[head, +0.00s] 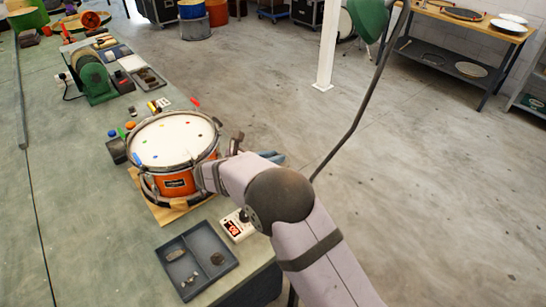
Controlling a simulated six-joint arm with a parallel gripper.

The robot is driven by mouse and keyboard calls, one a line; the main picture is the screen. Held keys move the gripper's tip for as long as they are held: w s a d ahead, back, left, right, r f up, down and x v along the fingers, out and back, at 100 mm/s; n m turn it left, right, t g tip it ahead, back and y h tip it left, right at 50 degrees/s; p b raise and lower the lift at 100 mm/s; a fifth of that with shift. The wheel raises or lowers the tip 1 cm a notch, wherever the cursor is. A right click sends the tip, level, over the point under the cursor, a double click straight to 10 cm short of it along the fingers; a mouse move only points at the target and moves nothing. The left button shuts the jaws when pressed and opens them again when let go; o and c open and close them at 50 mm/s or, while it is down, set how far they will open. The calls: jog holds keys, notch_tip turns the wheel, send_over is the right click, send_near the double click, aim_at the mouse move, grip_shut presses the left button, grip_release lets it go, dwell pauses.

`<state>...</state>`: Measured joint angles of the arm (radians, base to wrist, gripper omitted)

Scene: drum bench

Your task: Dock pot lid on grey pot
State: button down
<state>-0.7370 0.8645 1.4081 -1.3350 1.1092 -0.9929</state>
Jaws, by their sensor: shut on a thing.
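I cannot make out a pot lid in the head view. A small dark grey block-like or cup-like thing (117,150) stands at the left side of the drum; I cannot tell whether it is the grey pot. My arm comes in from the lower right and bends at a dark round joint. Its front link reaches left to the right front side of the orange drum. My gripper cannot be made out; it is hidden behind my own arm or the drum, and so is anything it holds.
The orange snare drum (171,183) with a white head stands on a wooden board (155,209). In front are a grey divided tray (226,278) with small parts and a white meter (236,226). A green machine (95,78) stands farther back. The bench's left side is clear.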

jog(key=shift+f+b, duration=1.75)
jog(key=shift+f, duration=0.8)
jog(key=shift+f, duration=0.6)
jog(key=c, duration=2)
grip_release()
jog(key=shift+o, duration=0.4)
jog(key=shift+s+r, duration=0.1)
jog(key=shift+s+a+r, duration=0.3)
jog(key=p+v, duration=0.4)
jog(key=v, duration=0.5)
jog(key=shift+s+a, duration=0.2)
jog(key=shift+s, duration=0.15)
jog(key=shift+r, duration=0.1)
